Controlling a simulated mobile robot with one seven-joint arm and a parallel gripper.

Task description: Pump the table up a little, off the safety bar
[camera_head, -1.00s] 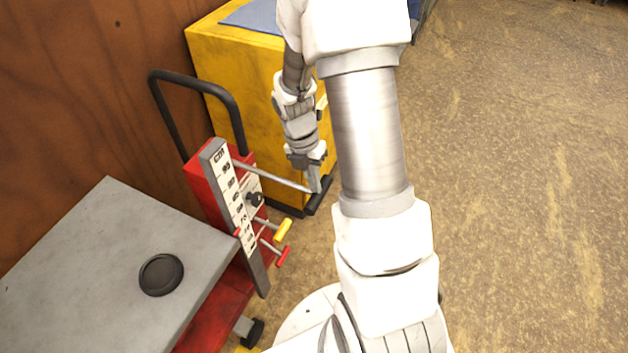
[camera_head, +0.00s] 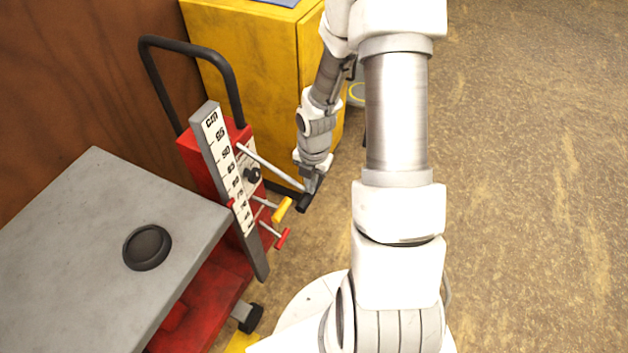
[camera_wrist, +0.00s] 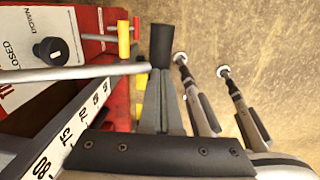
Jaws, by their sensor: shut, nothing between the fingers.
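The grey lift table (camera_head: 90,230) stands at the left with a black round disc on top. A silver pump lever (camera_head: 268,167) slopes down from the red column to a black cross grip (camera_head: 304,202), also seen in the wrist view (camera_wrist: 162,45). My gripper (camera_head: 312,182) is shut and empty, its fingers at the grip end of the lever; whether they touch it I cannot tell. A yellow handle (camera_head: 283,209) and a red handle (camera_head: 283,238) stick out below the lever. Which part is the safety bar is unclear.
A black valve knob (camera_wrist: 50,50) sits on a plate reading CLOSED and DOWN. A cm scale (camera_head: 230,165) runs up the column. A black push handle (camera_head: 190,45) and a yellow cabinet (camera_head: 260,70) stand behind. Floor to the right is open.

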